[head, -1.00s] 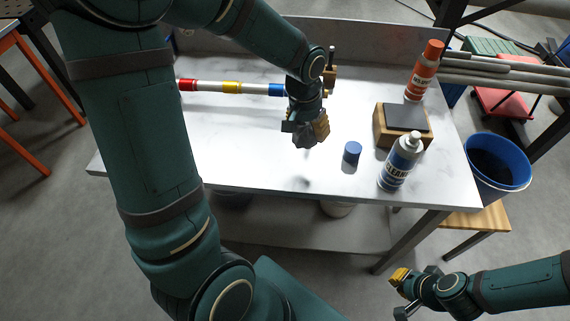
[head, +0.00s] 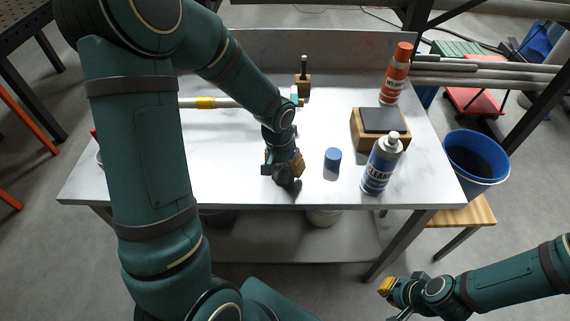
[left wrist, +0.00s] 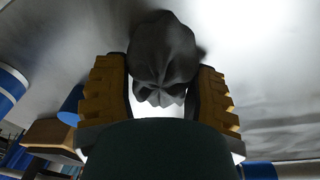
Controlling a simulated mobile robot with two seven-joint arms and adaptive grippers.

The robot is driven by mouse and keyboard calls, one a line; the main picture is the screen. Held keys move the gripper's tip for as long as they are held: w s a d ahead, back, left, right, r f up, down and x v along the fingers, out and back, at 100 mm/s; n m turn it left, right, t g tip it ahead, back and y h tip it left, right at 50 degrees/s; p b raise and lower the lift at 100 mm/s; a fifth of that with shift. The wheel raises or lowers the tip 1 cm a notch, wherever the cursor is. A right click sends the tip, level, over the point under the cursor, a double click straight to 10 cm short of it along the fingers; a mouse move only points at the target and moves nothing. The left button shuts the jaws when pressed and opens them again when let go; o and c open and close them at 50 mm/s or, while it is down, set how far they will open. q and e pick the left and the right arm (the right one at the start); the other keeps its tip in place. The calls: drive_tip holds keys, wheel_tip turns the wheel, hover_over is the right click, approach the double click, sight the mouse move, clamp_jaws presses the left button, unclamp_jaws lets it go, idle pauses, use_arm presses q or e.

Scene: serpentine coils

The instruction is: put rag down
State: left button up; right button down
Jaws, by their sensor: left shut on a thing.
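The rag (head: 288,184) is a dark grey crumpled bundle, low at the front part of the white table (head: 235,185). My left gripper (head: 284,168) comes down from above and is shut on the rag. In the left wrist view the rag (left wrist: 163,55) sits between the two yellow-padded fingers, with a dark shadow close beside it. The rag is at or just above the tabletop; I cannot tell if it touches. My right gripper (head: 392,300) is at the lower right, away from the table, with its fingers apart and empty.
A blue cap (head: 332,160) stands right of the rag. Beyond it are a spray can (head: 381,165), a wooden block with a dark top (head: 381,130) and an orange can (head: 396,75). A banded pole (head: 208,102) lies behind. A blue bucket (head: 476,160) stands off the table's right side.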

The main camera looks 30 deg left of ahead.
sight(280, 165)
use_arm(q)
drive_tip(key=shift+f, duration=0.2)
drive_tip(key=o, duration=1.1)
drive_tip(key=shift+r, duration=0.1)
drive_tip(key=shift+r, duration=0.15)
drive_tip(key=r+p, duration=0.1)
drive_tip(key=r, duration=0.3)
drive_tip(key=s+r, duration=0.1)
drive_tip(key=r, duration=0.3)
drive_tip(key=r+p, duration=0.1)
drive_tip(key=r, duration=0.2)
drive_tip(key=shift+s+a+r+p, duration=0.25)
drive_tip(key=shift+a+r+p, duration=0.05)
drive_tip(key=shift+a+r, duration=0.1)
